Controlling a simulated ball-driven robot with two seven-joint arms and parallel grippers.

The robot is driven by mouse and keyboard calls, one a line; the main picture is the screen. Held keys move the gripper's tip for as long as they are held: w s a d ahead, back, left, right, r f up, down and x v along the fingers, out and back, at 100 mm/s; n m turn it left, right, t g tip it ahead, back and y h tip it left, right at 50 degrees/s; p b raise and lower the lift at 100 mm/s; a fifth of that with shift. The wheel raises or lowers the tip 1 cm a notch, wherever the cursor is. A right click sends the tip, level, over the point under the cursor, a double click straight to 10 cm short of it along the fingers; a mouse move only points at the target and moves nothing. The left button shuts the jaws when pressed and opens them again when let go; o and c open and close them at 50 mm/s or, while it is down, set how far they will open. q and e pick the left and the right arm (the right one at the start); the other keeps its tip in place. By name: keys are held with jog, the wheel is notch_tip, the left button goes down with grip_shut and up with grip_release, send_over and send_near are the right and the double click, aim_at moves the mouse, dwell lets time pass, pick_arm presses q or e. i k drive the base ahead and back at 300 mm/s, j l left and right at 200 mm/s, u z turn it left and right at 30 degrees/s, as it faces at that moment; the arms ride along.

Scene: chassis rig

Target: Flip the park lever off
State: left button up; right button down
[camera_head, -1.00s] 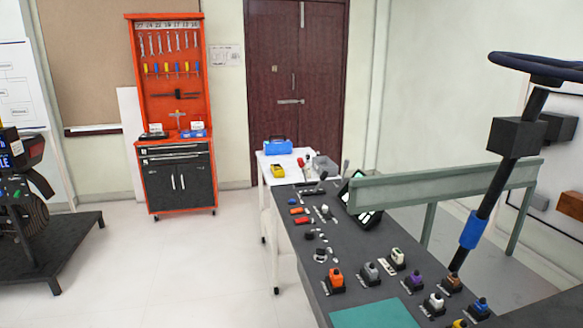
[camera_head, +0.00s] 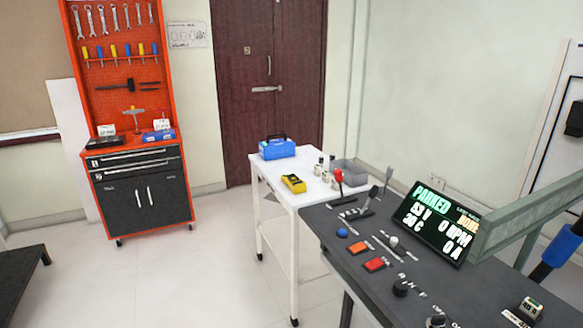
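The dark control console (camera_head: 330,232) runs from the middle toward the lower right. At its far end stand a lever with a red knob (camera_head: 338,176) and a dark lever with a flat grey handle (camera_head: 372,193). I cannot read their labels, so I cannot tell which is the park lever. A tilted black display (camera_head: 437,222) on the console shows "PARKED" in green, with other readings below. Neither of my grippers is in view.
The console also carries a blue button (camera_head: 342,233), an orange switch (camera_head: 359,248), a red switch (camera_head: 375,264) and black knobs (camera_head: 401,287). A white cart (camera_head: 277,186) beyond holds a blue toolbox (camera_head: 277,148) and a yellow meter (camera_head: 293,183).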

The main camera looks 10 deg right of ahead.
aim_at(338, 176)
jog(key=i+j, duration=0.25)
jog(key=j, duration=0.15)
jog(key=i+j, duration=0.3)
jog(key=j, duration=0.15)
jog(key=i+j+z, duration=0.1)
jog(key=i+j, duration=0.15)
jog(key=j, duration=0.15)
jog(key=i+j, duration=0.3)
jog(key=j, duration=0.15)
